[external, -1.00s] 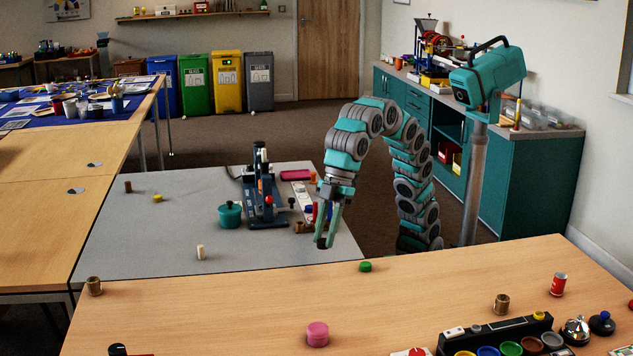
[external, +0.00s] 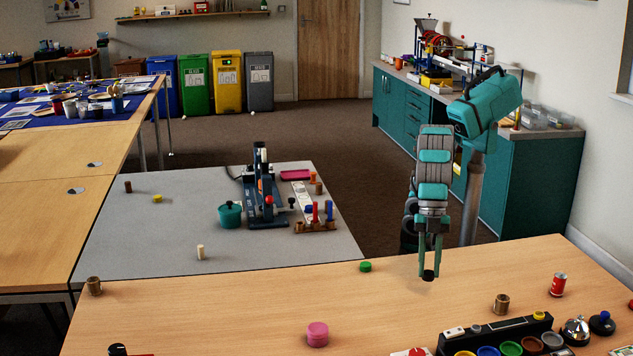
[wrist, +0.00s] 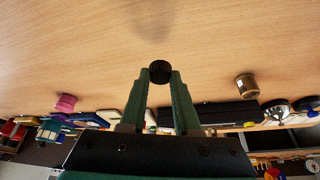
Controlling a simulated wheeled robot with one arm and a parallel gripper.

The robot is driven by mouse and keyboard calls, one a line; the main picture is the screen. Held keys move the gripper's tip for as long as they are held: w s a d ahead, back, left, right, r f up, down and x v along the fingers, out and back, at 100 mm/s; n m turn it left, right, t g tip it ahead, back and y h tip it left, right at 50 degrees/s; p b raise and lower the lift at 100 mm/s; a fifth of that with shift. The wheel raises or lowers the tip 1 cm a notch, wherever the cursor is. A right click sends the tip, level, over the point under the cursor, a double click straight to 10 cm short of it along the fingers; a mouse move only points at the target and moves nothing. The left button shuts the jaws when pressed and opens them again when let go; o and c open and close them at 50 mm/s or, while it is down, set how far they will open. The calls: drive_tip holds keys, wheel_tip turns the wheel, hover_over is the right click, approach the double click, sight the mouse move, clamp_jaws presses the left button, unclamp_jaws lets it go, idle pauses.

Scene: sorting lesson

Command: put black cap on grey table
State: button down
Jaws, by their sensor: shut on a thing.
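My gripper (external: 429,268) is shut on a small round black cap (external: 429,276). In the wrist view the black cap (wrist: 160,71) sits between the two green fingertips (wrist: 159,75). In the external view it appears above the wooden table (external: 230,310), near that table's far edge and right of the green cap. The grey table (external: 140,235) lies to the left, behind the wooden table. Its front right part is bare.
On the grey table stand a dark blue press (external: 264,200), a teal pot (external: 230,214), a wooden peg stand (external: 316,227) and a small cream piece (external: 201,252). A green cap (external: 365,267) and a pink stack (external: 317,334) rest on the wooden table.

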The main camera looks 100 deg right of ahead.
drive_tip(key=p, duration=0.7)
hover_over(421, 331)
drive_tip(key=d, duration=0.2)
drive_tip(key=shift+s+a+f, duration=0.2)
drive_tip(key=shift+a+f, duration=0.05)
drive_tip(key=shift+f, duration=0.2)
drive_tip(key=shift+f+b, duration=1.15)
drive_tip(key=shift+f, duration=0.75)
drive_tip(key=shift+f, duration=0.15)
drive_tip(key=c, duration=0.6)
unclamp_jaws()
drive_tip(key=shift+c, duration=0.2)
drive_tip(key=v, duration=1.1)
drive_tip(key=shift+r, duration=0.35)
drive_tip(key=shift+o, duration=1)
drive_tip(key=shift+d+r, duration=0.2)
drive_tip(key=shift+r, duration=0.05)
